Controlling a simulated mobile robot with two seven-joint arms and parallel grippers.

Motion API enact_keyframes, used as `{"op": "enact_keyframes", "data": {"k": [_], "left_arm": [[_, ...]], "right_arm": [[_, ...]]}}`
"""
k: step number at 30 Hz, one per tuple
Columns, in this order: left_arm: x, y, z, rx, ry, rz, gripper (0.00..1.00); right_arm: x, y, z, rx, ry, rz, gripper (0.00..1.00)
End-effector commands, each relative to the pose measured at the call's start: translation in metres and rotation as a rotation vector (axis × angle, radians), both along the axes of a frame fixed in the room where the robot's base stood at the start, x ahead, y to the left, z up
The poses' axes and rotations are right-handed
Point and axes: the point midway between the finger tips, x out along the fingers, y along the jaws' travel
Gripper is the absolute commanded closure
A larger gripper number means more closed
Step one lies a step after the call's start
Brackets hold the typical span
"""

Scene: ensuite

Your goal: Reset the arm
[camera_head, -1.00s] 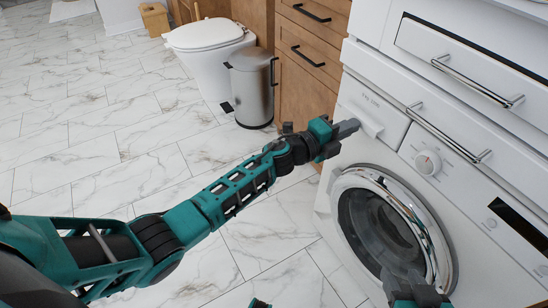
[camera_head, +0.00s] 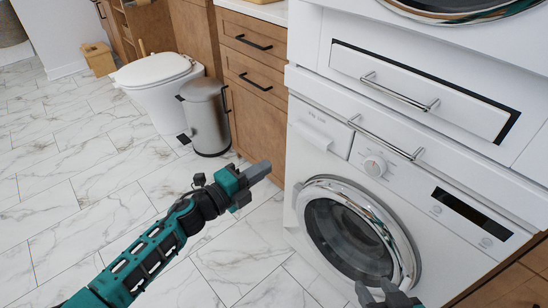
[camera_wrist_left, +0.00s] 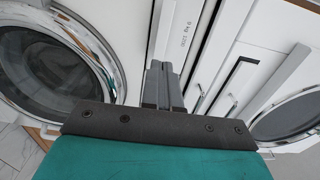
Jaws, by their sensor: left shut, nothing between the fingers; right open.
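My left gripper (camera_head: 262,170) reaches in from the lower left on a teal arm. Its grey fingers are together and empty, in the air in front of the washing machine (camera_head: 310,160). The left wrist view also shows the shut fingers (camera_wrist_left: 163,82), with the machine behind them. My right gripper (camera_head: 385,293) shows at the bottom edge of the head view, in front of the lower part of the washer door (camera_head: 350,240). Its fingers are apart and hold nothing. The round door looks closed.
A drawer with a long handle (camera_head: 400,92) is above the washer, with another round-door appliance (camera_head: 455,8) on top. Wooden drawers (camera_head: 255,65), a metal bin (camera_head: 207,120) and a toilet (camera_head: 155,75) stand to the left. The marble floor (camera_head: 60,200) is open.

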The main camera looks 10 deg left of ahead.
Motion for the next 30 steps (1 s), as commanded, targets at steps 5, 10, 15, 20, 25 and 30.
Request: {"op": "enact_keyframes", "data": {"k": [5,10,15,20,25,30], "left_arm": [[-0.005,0.004,0.0,0.0,0.0,0.0,1.0],[-0.018,0.005,-0.004,-0.122,0.081,0.071,1.0],[-0.062,0.021,-0.023,-0.494,0.368,0.302,1.0],[-0.117,0.035,-0.051,-0.831,0.689,0.521,1.0],[-0.175,0.036,-0.072,-1.09,0.984,0.691,1.0],[-0.207,0.035,-0.057,-1.212,1.138,0.778,1.0]], "right_arm": [[0.0,0.0,0.001,0.0,-0.001,-0.001,0.53],[0.0,0.0,0.001,0.001,-0.001,-0.001,0.53],[-0.001,0.0,0.001,0.004,0.0,-0.004,0.53],[-0.001,0.001,0.001,0.008,0.0,-0.005,0.53],[-0.001,0.002,0.002,0.009,0.001,-0.006,0.53],[-0.001,0.001,0.025,0.006,0.004,-0.007,0.53]]}}
